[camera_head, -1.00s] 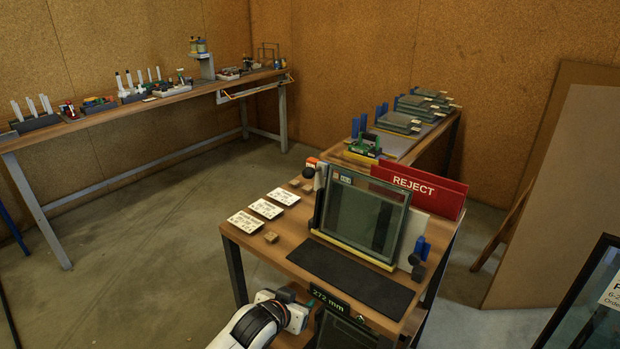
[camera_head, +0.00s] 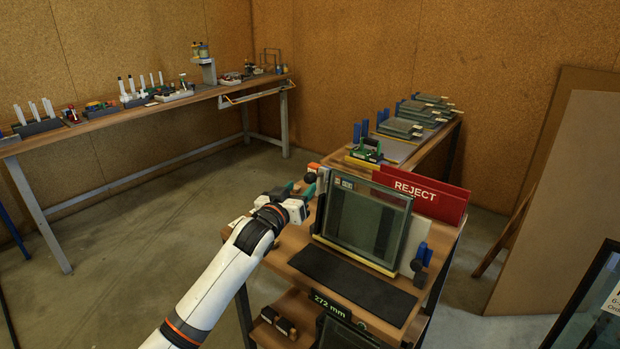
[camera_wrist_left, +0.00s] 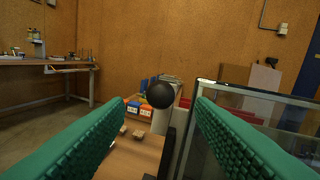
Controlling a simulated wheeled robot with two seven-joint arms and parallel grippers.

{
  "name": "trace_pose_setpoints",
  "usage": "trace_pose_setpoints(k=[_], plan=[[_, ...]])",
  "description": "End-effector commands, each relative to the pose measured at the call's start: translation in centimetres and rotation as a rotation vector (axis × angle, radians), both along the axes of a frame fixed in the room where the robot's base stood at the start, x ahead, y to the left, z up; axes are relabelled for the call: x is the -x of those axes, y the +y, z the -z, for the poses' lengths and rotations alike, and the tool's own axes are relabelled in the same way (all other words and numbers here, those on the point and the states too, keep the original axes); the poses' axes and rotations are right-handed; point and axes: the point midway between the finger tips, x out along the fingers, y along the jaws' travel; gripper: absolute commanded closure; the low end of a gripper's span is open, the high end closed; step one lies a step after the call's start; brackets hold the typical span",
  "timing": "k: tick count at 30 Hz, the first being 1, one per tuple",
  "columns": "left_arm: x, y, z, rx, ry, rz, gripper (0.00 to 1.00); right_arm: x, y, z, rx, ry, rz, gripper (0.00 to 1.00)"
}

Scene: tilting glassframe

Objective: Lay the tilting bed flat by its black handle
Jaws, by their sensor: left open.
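The tilting bed (camera_head: 342,238) stands upright, leaning slightly back, on the wooden bench, with a glass pane in its frame. It also shows at the right of the left wrist view (camera_wrist_left: 192,135). Its black handle is a round ball knob (camera_head: 309,178) at the bed's left side. In the left wrist view the ball (camera_wrist_left: 160,95) sits centred between the fingers, a little ahead of them, not gripped. My left gripper (camera_head: 303,189) is open with green pads, close to the knob in the head view. My right gripper is not in view.
A dark mat (camera_head: 350,285) lies before the bed. A red REJECT board (camera_head: 425,192) stands behind it. Blue clamps (camera_head: 421,252) are at its right. A back table (camera_head: 405,148) carries stacked panes. The floor to the left is clear.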

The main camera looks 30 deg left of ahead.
Motion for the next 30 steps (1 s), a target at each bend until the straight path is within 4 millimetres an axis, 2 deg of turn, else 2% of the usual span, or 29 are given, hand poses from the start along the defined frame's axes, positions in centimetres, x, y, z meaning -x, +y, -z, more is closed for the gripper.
trace_pose_setpoints(k=[3, 10, 15, 24, 26, 30], plan=[[-2.4, 0.4, -0.2, 0.000, -0.001, -0.001, 0.50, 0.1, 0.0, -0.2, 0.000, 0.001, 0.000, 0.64], [-5.5, 0.8, 0.0, -0.001, 0.000, 0.000, 0.50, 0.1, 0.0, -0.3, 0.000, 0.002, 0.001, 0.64], [-6.4, 0.9, 0.0, -0.001, 0.001, 0.000, 0.50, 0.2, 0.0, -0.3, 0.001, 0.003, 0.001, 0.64], [-6.6, 0.9, 0.0, -0.002, 0.001, 0.001, 0.50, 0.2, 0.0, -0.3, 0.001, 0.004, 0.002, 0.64], [-6.6, 0.9, 0.0, -0.002, 0.001, 0.000, 0.58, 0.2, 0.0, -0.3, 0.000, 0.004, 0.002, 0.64], [-6.6, 0.9, 0.0, -0.001, 0.001, 0.000, 0.81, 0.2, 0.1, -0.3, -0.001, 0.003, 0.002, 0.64]])
